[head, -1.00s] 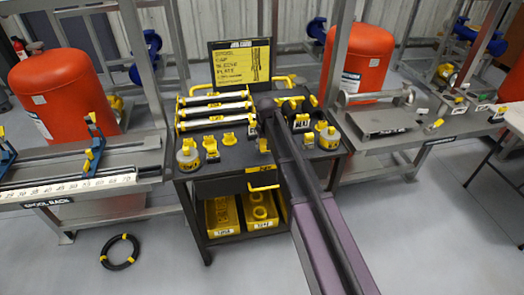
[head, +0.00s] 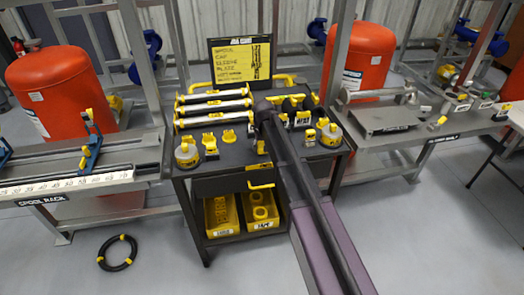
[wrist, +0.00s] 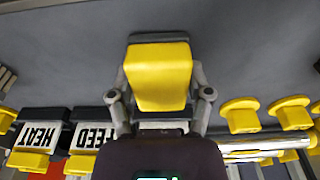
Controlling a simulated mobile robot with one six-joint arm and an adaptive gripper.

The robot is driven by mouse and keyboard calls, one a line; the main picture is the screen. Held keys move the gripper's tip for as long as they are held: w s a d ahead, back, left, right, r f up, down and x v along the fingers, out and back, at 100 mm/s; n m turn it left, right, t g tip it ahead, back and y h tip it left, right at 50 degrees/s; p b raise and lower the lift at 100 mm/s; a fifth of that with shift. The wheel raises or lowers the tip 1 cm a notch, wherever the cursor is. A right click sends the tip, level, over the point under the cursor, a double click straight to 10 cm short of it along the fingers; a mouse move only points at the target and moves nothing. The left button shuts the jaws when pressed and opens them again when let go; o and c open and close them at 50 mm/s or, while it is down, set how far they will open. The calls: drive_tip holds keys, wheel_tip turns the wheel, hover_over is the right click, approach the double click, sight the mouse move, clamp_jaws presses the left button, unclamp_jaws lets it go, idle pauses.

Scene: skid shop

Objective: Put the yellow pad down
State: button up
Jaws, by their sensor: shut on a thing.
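The yellow pad (wrist: 158,75) is a rounded yellow block with a dark grey part along its far edge. It sits between the two grey fingers of my gripper (wrist: 160,92), which are shut on it, in the wrist view. Dark grey surface shows around the pad; I cannot tell whether the pad touches it. In the head view my arm reaches over the dark tool cart (head: 232,155) and hides the gripper and pad.
Yellow bins (head: 221,214) sit below. A black ring (head: 117,253) lies on the floor.

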drive_tip(key=shift+f, duration=0.25)
drive_tip(key=o, duration=1.1)
drive_tip(key=shift+r, duration=0.2)
wheel_tip(320, 180, up, 12)
drive_tip(key=s+p, duration=0.1)
drive_tip(key=p, duration=1.1)
drive_tip(key=shift+s+d, duration=0.2)
drive_tip(key=shift+s+d, duration=0.1)
drive_tip(key=s+d+m+g, duration=0.1)
drive_tip(key=s+d+m, duration=0.2)
drive_tip(key=s+d, duration=1.9)
drive_tip(key=shift+s, duration=1.05)
drive_tip(key=shift+d+f, duration=0.1)
